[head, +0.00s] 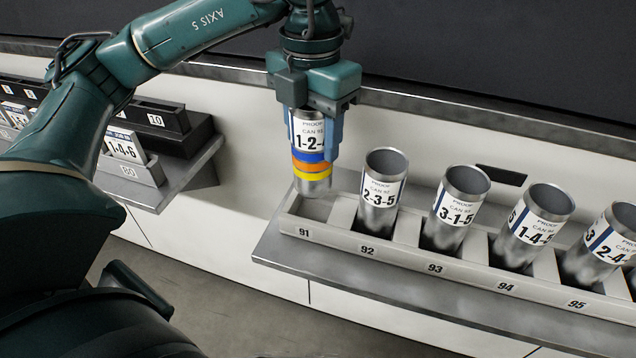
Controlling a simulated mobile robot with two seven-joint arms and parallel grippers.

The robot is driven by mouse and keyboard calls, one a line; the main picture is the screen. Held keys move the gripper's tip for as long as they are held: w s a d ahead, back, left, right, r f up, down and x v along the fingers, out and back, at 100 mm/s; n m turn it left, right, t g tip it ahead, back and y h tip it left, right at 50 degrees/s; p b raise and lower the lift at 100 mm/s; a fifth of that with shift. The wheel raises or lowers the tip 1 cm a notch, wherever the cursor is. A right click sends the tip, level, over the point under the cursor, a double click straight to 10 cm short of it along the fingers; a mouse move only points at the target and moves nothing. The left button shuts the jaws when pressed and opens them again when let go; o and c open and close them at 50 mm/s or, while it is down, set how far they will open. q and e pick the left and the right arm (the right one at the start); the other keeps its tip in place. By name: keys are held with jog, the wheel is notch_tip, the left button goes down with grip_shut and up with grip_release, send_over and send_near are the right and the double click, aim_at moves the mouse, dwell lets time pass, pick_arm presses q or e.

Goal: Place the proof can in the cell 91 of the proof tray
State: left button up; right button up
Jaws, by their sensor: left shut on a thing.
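My left gripper (318,112) points down and is shut on the proof can (312,172). The can is metal with a white "PROOF CAN" label reading "1-2-" and blue, orange and yellow bands near its lower end. It hangs upright above the left end of the proof tray (400,259), over the empty cell 91 (314,208). The can's lower end overlaps the cell's back edge in the picture, and I cannot tell its exact height above it. My right gripper is not in view.
Cells 92 to 95 hold open metal cans, such as the "2-3-5" can (380,195) and the "3-1-5" can (460,212). A shelf with dark numbered holders (158,122) and a "1-4-6" card (124,146) stands at the left. A wall runs behind the tray.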

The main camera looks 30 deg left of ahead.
aim_at(313, 171)
pick_arm(q)
jog(key=shift+f, duration=3.35)
jog(key=shift+f, duration=0.1)
jog(key=shift+f+b, duration=0.15)
jog(key=shift+b, duration=0.25)
jog(key=o, duration=0.9)
jog(key=shift+o, duration=0.2)
notch_tip(313, 171, up, 13)
jog(key=shift+f+p, duration=0.15)
jog(key=shift+p, duration=0.75)
jog(key=shift+f, duration=0.1)
